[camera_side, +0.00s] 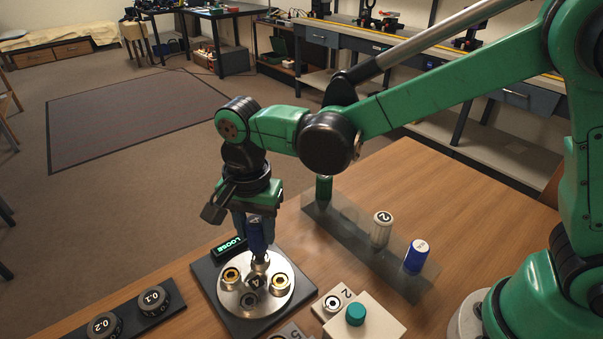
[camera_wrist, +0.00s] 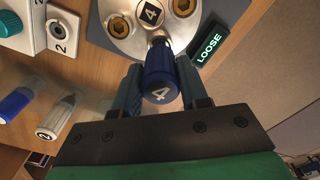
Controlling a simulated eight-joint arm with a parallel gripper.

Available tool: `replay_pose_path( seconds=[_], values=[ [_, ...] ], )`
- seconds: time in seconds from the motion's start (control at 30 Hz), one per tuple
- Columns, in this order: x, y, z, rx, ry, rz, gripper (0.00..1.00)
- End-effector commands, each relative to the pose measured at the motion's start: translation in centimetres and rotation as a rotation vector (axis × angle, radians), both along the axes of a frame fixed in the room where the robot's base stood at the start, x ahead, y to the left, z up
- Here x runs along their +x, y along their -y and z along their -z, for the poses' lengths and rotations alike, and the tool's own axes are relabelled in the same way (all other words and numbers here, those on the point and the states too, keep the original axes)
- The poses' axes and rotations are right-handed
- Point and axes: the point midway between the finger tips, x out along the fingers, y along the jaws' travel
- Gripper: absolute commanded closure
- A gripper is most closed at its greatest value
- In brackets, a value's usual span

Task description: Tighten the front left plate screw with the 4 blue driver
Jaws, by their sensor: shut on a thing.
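The blue driver (camera_side: 256,236), marked 4 on its end, stands upright in my gripper (camera_side: 254,226). In the wrist view my gripper (camera_wrist: 160,84) is shut on the handle of the blue driver (camera_wrist: 160,72), one finger on each side. The round metal plate (camera_side: 262,302) is marked 4 and sits on a dark base. The driver's tip is down at the plate's far edge in the side view, over a screw position; it hides that screw, and I cannot tell if it is seated. Other brass-ringed screws (camera_side: 231,276) (camera_wrist: 119,27) show. A display (camera_side: 230,247) reads LOOSE.
A grey rack (camera_side: 345,236) holds a green driver (camera_side: 324,188), a white driver (camera_side: 382,229) marked 2 and another blue driver (camera_side: 416,256). A teal-knobbed box (camera_side: 372,325) stands at front right. Black dials marked 0.1 (camera_side: 153,301) and 0.2 (camera_side: 104,325) are at front left.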

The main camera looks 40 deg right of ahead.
Motion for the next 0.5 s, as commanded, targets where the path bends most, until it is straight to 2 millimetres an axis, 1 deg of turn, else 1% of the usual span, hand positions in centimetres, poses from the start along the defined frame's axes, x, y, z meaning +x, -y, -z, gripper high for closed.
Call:
replay_pose_path(
  seconds=[0.2,0.27,0.3,0.33,0.5],
  values=[
    [0.0,0.0,0.0,0.0,0.0,0.009,1.0],
    [0.02,-0.01,0.0,0.0,0.0,0.058,1.0],
    [0.02,-0.02,0.0,0.0,0.0,0.11,1.0],
    [0.02,-0.02,0.0,0.0,0.0,0.118,1.0],
    [0.02,-0.01,-0.14,0.0,0.0,0.112,1.0]
  ],
)
